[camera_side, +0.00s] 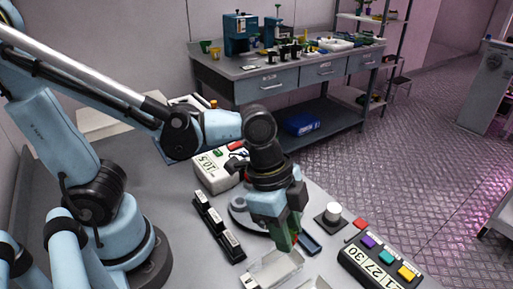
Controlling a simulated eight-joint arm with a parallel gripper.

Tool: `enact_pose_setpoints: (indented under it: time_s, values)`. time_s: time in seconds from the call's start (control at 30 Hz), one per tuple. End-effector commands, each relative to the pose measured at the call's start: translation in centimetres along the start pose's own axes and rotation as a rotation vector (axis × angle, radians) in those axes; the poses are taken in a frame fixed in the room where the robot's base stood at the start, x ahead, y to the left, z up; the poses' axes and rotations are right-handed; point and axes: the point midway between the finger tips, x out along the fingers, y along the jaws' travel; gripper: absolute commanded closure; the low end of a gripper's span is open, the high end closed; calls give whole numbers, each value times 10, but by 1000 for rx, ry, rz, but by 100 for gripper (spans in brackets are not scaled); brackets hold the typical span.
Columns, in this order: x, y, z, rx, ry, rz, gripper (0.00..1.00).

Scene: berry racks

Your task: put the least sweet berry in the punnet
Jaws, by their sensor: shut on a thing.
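My gripper (286,240) points down at the front middle of the table, just above and behind a clear, pale tray (262,279) that looks like the punnet. It is shut on a small red and green thing (296,239), mostly hidden by the fingers; I cannot tell its shape or whether it is a berry. A black rack (218,228) with several white labels stands to the left of the gripper. I cannot make out berries in it. The inside of the tray is partly hidden.
A pale meter (217,172) reading about 10.5 stands behind the rack. A white cylinder (332,210) on a dark base stands right of the gripper. A dark number panel (378,263) with coloured buttons lies at the front right. A workbench (290,65) stands behind.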

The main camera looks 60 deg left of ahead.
Motion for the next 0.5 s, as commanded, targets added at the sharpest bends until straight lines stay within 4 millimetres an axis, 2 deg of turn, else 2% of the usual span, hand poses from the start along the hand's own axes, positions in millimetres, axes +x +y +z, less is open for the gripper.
enact_pose_setpoints:
  time_s: [0.5]
  values:
    - [38, 0, 12, -2, 0, -1, 74]
